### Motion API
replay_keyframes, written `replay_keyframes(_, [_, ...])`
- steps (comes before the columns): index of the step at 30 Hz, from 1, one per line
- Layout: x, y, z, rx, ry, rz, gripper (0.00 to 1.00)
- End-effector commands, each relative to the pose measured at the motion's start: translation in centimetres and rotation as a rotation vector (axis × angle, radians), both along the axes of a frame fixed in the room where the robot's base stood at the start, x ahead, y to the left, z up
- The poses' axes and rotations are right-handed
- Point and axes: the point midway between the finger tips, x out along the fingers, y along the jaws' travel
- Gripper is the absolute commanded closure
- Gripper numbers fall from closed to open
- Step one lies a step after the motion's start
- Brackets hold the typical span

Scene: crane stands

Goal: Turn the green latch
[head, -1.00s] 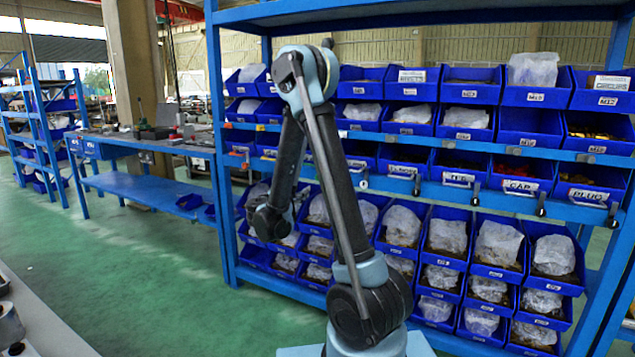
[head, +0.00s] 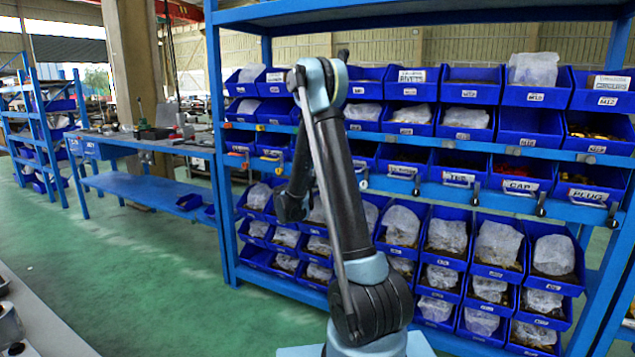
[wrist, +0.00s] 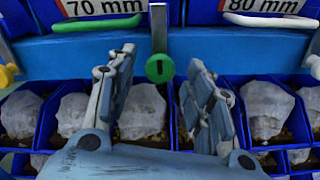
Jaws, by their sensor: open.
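The green latch (wrist: 159,68) is a round green knob with a dark slot, at the foot of an upright grey bar (wrist: 158,28), in the upper middle of the wrist view. My gripper (wrist: 160,58) is open, with one finger left of the latch and one right of it. The gap between the fingers is lined up with the latch. I cannot tell how far the fingertips are from it, and no contact shows. In the head view my arm hides the gripper, and I cannot pick out the green latch there.
A blue rail (wrist: 230,50) runs behind the latch. A yellow knob (wrist: 6,74) is at left. Blue bins with bagged parts (wrist: 268,108) lie below. Green floor (head: 150,265) is open left.

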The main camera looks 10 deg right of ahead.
Motion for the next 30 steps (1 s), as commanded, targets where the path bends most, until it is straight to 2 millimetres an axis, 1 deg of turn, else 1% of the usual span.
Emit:
replay_keyframes(3, [1.2,-0.9,0.0,0.0,0.0,-0.002,0.53])
replay_keyframes(6, [1.8,-1.3,0.0,0.0,0.0,-0.001,0.53])
replay_keyframes(10, [2.1,-1.5,0.0,0.0,0.0,0.0,0.53])
replay_keyframes(17, [2.2,-1.6,0.0,0.0,0.0,0.0,0.53])
replay_keyframes(18, [2.2,-1.6,0.0,0.0,0.0,0.0,0.55])
replay_keyframes(20, [2.2,-1.5,0.0,0.0,0.0,0.0,0.69])
replay_keyframes(21, [2.2,-1.5,0.0,0.0,0.0,0.0,0.78])
replay_keyframes(24, [2.2,-1.5,0.0,0.0,0.0,0.0,0.98])
replay_keyframes(30, [2.2,-1.5,0.0,0.002,-0.002,0.0,0.98])
